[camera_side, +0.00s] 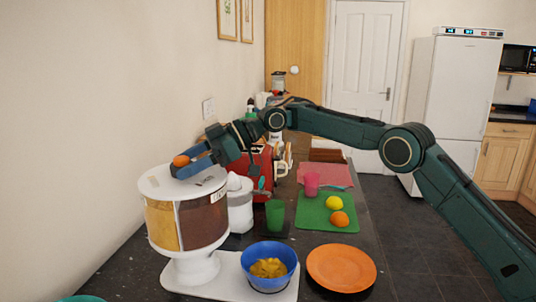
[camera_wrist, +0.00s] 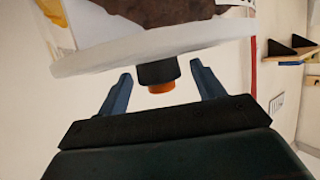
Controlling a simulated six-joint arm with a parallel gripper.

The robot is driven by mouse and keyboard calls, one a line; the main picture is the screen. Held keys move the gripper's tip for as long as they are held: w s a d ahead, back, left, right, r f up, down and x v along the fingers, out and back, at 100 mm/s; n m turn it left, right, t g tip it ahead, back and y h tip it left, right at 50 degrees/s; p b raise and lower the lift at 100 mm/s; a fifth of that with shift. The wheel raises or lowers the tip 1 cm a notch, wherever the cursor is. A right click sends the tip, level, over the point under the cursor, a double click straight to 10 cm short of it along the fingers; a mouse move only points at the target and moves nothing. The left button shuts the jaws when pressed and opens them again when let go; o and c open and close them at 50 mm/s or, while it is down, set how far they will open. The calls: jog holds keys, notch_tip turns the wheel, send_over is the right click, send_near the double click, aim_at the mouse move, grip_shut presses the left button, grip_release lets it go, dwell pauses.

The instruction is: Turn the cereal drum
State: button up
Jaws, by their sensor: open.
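The cereal drum (camera_side: 205,222) stands upright on a white pedestal at the left in the side view, with yellow and brown cereal behind its clear wall. On its white top is a knob with an orange cap (camera_side: 181,160). In the wrist view the knob (camera_wrist: 160,76) is black with an orange end. My gripper (camera_side: 184,168) is at the drum's top, its blue fingers around the knob. In the wrist view my open gripper (camera_wrist: 161,80) has one finger on each side of the knob, with gaps showing. A blue bowl (camera_side: 282,253) holding yellow cereal stands beside the pedestal.
A white juicer (camera_side: 239,208) stands close behind the drum, and a green cup (camera_side: 274,216) beyond it. An orange plate (camera_side: 341,267) lies right of the bowl. A green board (camera_side: 313,221) with fruit lies farther back. The wall (camera_side: 90,120) is close on the left.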

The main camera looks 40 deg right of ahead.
jog(key=v, duration=1.3)
jog(key=shift+d+r, duration=0.2)
jog(key=shift+d, duration=0.15)
jog(key=shift+s+r, duration=0.1)
